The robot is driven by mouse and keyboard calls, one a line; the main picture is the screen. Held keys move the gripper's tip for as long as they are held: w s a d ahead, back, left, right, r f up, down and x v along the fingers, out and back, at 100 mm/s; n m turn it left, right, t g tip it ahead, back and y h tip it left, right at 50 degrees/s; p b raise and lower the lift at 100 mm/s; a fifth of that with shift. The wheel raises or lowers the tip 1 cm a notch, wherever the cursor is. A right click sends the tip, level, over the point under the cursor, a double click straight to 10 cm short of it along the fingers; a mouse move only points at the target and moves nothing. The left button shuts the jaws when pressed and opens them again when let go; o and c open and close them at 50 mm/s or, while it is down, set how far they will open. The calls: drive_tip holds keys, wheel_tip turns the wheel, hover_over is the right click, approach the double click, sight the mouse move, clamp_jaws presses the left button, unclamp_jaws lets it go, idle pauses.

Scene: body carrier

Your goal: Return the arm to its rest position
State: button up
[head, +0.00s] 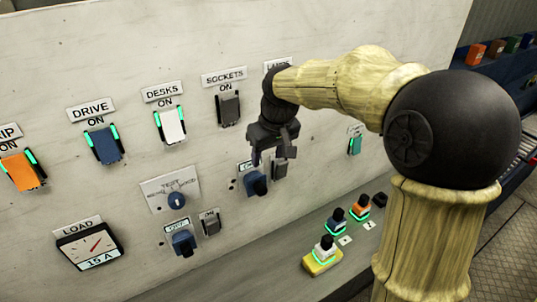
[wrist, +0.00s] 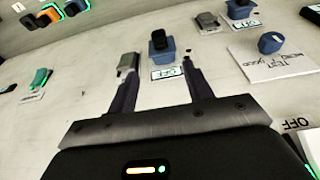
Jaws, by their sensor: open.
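My gripper (head: 273,140) is in front of the control panel (head: 60,60), at the end of my raised arm, just below the partly hidden lamps label. Its two fingers are apart with nothing between them. In the wrist view my gripper (wrist: 157,72) also shows open. A blue switch (wrist: 162,48) with an OFF plate appears just beyond and between the fingertips there. In the head view this blue switch (head: 256,184) is just below my gripper. I cannot tell whether a finger touches the panel.
Breaker switches labelled DRIVE (head: 104,143), DESKS (head: 170,124) and SOCKETS (head: 229,107) line the panel. A TEST knob (head: 177,200) and a load meter (head: 90,245) are lower left. Small coloured plugs, including a yellow-based one (head: 321,261), stand on the ledge below. Shelves stand at the right.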

drive_tip(key=s+d+f+m+b, duration=0.2)
drive_tip(key=s+d+f+b, duration=0.1)
drive_tip(key=s+d+f, duration=0.3)
drive_tip(key=s+d+f+m+h+b, duration=0.1)
drive_tip(key=s+d+f+m+b, duration=0.2)
drive_tip(key=s+d+f, duration=0.3)
drive_tip(key=s+f, duration=0.5)
drive_tip(key=f, duration=0.2)
drive_tip(key=shift+s+d+f+m+h, duration=0.15)
drive_tip(key=shift+d+m+h, duration=0.15)
drive_tip(key=shift+d, duration=0.05)
